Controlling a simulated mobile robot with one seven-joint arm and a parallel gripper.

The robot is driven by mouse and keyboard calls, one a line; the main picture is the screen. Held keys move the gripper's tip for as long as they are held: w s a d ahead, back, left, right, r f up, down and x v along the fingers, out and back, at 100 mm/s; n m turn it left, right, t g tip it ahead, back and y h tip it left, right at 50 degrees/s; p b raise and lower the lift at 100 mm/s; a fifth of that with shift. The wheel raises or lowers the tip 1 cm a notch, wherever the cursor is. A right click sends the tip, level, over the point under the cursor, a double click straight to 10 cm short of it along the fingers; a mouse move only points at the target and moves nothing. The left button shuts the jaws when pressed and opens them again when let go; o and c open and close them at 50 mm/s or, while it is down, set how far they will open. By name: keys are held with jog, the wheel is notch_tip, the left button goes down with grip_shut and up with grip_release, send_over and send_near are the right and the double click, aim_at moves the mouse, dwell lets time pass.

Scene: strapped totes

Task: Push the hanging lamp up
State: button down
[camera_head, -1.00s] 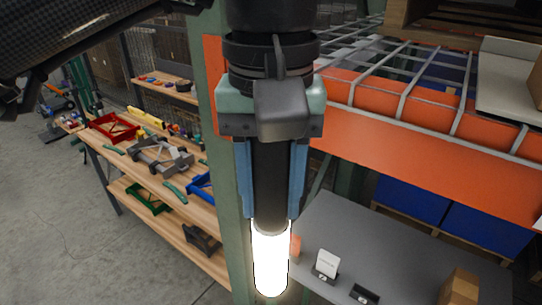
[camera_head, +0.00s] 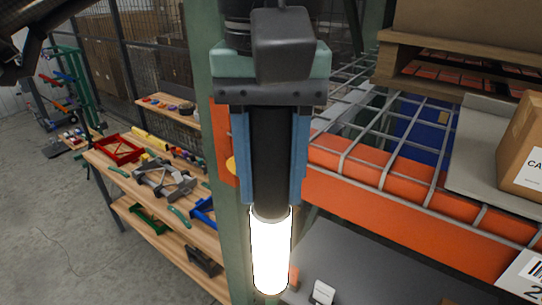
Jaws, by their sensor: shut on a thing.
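The hanging lamp (camera_head: 270,250) is a glowing white tube with a dark cylindrical upper body (camera_head: 271,165). It hangs upright in the middle of the camera_head view. My gripper (camera_head: 270,195) comes down from above, with one blue finger on each side of the dark body. The fingers are shut on that body, just above the lit tube. The top of the lamp is hidden behind my gripper's palm.
A green upright post (camera_head: 232,240) stands close behind the lamp. An orange rack beam (camera_head: 400,215) with wire decking is to the right, with a cardboard box (camera_head: 525,150) above it. A wooden workbench (camera_head: 150,185) holding tools is at left. A grey tabletop (camera_head: 370,270) lies below.

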aim_at(271, 138)
notch_tip(271, 138, up, 4)
jog(key=shift+r+p, duration=0.1)
jog(key=shift+p, duration=0.65)
jog(key=shift+c, duration=2.2)
grip_release()
